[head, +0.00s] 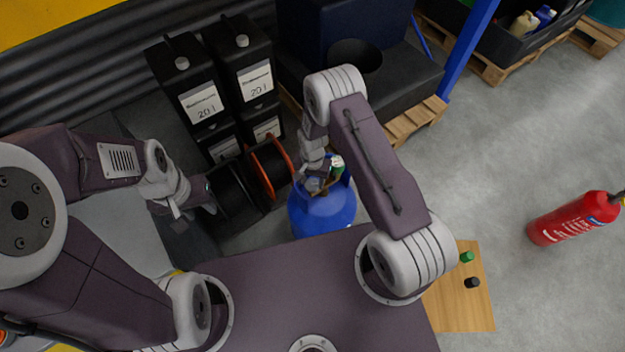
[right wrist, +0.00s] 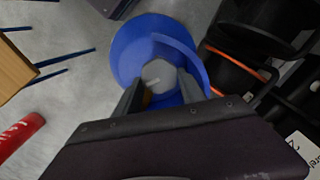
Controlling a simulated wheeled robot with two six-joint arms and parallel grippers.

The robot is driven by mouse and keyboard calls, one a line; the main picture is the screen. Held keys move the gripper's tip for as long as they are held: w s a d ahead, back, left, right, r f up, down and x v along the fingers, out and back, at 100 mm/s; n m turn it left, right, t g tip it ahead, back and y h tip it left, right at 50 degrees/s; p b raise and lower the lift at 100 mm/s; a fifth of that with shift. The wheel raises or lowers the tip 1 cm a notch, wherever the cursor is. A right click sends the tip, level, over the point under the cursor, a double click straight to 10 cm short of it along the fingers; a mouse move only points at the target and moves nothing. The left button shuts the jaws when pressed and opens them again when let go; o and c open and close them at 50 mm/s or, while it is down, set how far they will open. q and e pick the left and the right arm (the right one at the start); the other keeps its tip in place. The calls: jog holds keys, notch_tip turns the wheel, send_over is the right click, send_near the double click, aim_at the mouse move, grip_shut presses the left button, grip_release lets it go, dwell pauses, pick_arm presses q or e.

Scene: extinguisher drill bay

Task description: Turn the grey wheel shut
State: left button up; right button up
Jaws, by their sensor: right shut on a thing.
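The blue gas cylinder (head: 322,212) stands on the floor just beyond my body, and from above it fills the upper middle of the right wrist view (right wrist: 125,50). Its grey wheel (right wrist: 158,74) sits on top, inside the blue collar. My right gripper (head: 316,179) reaches down onto the cylinder top and is shut on the grey wheel, with one finger on each side of it in the right wrist view (right wrist: 160,86). In the head view the gripper hides most of the wheel. My left gripper (head: 190,202) hangs at the left, away from the cylinder; its jaw opening is too unclear to read.
Black reels with an orange rim (head: 268,166) stand close left of the cylinder, in front of black 20 l canisters (head: 200,100). A red extinguisher (head: 575,218) lies at the right. A small wooden table (head: 462,305) stands nearer. Floor between them is clear.

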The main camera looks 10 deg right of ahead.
aim_at(313, 182)
jog(key=o, duration=1.4)
jog(key=shift+c, duration=0.2)
notch_tip(313, 182, up, 9)
jog(key=p, duration=0.1)
